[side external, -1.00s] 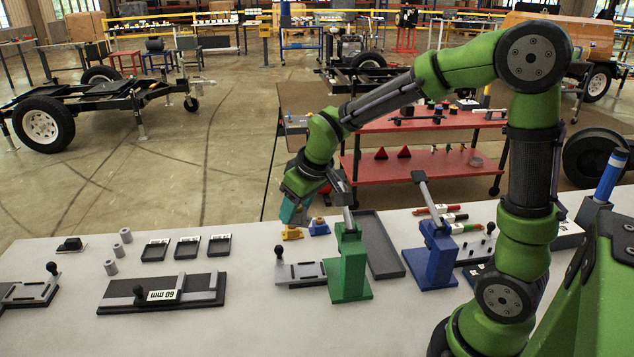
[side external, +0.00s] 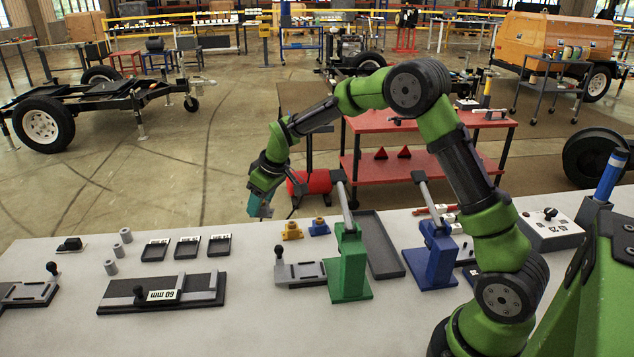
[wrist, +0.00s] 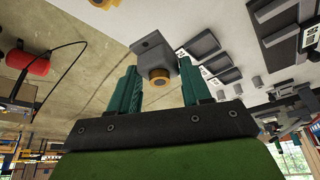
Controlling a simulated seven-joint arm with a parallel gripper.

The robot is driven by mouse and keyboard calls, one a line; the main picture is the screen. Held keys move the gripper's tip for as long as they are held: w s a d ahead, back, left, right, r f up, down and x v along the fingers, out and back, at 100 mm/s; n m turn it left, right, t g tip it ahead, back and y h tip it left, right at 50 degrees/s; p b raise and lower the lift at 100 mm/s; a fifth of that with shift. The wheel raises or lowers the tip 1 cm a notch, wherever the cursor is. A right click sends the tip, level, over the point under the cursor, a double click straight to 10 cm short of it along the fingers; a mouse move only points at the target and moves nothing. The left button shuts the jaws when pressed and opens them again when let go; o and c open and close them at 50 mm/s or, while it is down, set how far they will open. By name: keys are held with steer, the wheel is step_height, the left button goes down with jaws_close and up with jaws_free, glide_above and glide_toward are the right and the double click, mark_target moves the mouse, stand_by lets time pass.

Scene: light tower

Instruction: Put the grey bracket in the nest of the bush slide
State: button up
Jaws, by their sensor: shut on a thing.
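My gripper (wrist: 160,72) is shut on the grey bracket (wrist: 150,46), whose orange-yellow ring (wrist: 158,76) faces the wrist camera. In the side view my gripper (side external: 259,207) is raised beyond the far edge of the white table, left of the yellow bracket, and the held bracket is hard to make out there. A grey slide fixture with a black knob (side external: 300,272) lies left of the green lever press (side external: 348,265). I cannot tell for sure which fixture is the bush slide, and no nest shows clearly.
A yellow bracket (side external: 291,230) and a blue one (side external: 319,227) stand near the far edge. A blue lever press (side external: 432,257), a dark tray (side external: 376,245), a 60 mm fixture (side external: 120,300) and several small trays share the table. The front middle is clear.

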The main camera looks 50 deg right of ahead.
steer(key=shift+w+d+r+n, duration=0.1)
steer(key=shift+w+r+n, duration=0.15)
steer(key=shift+w, duration=0.4)
steer(key=shift+w+d+r+n, duration=0.1)
steer(key=shift+w+r+n, duration=0.15)
steer(key=shift+w, duration=0.35)
steer(key=shift+w+r+y, duration=0.1)
steer(key=shift+r+y, duration=0.1)
steer(key=shift+y, duration=0.1)
steer(key=shift+n, duration=0.3)
step_height(320, 180, down, 10)
steer(key=shift+r, duration=0.15)
steer(key=shift+f, duration=0.2)
steer(key=o, duration=1.2)
